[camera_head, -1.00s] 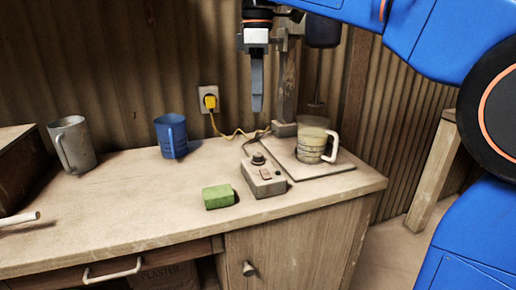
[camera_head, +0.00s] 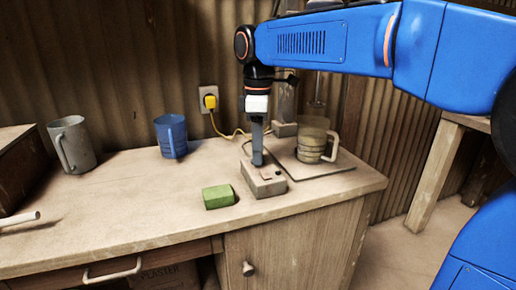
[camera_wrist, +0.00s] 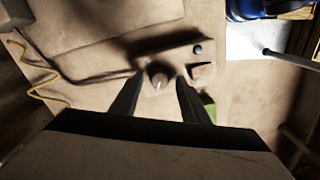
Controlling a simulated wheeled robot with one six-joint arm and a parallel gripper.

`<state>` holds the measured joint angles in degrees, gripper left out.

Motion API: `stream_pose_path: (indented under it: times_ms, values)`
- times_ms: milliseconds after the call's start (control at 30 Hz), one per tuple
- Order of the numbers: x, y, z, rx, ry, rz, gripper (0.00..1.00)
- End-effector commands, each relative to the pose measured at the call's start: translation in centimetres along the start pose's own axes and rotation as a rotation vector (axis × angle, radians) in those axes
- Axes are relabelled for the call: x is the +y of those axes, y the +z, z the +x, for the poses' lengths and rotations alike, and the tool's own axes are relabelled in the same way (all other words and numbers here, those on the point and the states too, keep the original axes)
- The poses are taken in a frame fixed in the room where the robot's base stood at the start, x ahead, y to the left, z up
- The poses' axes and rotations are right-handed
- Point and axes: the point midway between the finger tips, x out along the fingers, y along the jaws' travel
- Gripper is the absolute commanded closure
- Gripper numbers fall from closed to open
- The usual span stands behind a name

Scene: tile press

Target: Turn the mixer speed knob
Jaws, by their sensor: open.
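The speed knob (camera_wrist: 158,78) is a dark round dial with a light pointer mark on the small control box (camera_head: 264,186). My gripper (camera_head: 257,160) points straight down over the box in the head view and hides the knob there. In the wrist view my gripper (camera_wrist: 160,82) is open, with one finger on each side of the knob. I cannot tell whether the fingers touch it. The mixer stand (camera_head: 285,105) rises behind the box, partly hidden by my arm. A mug with a handle (camera_head: 312,142) stands on its base plate (camera_head: 335,170).
A green sponge (camera_head: 218,197) lies left of the box. A blue mug (camera_head: 171,137) and a grey mug (camera_head: 71,146) stand farther left on the bench (camera_head: 110,215). A yellow plug (camera_head: 210,101) and cord are at the wall. The bench's front middle is clear.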

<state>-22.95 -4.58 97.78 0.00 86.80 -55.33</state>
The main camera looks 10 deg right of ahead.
Motion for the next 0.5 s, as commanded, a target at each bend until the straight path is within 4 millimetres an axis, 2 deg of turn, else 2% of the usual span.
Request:
stream_pose_path:
  times_ms: [233,267,400,433,500]
  values:
    - [0.0,0.0,0.09,0.0,0.0,0.0,0.59]
    - [0.01,0.0,0.09,0.0,0.0,0.0,0.61]
    - [0.01,-0.01,0.09,0.0,0.0,0.0,0.95]
    - [0.01,0.0,0.09,0.0,0.0,0.0,1.0]
    - [0.01,0.0,0.08,0.0,0.0,0.0,1.0]
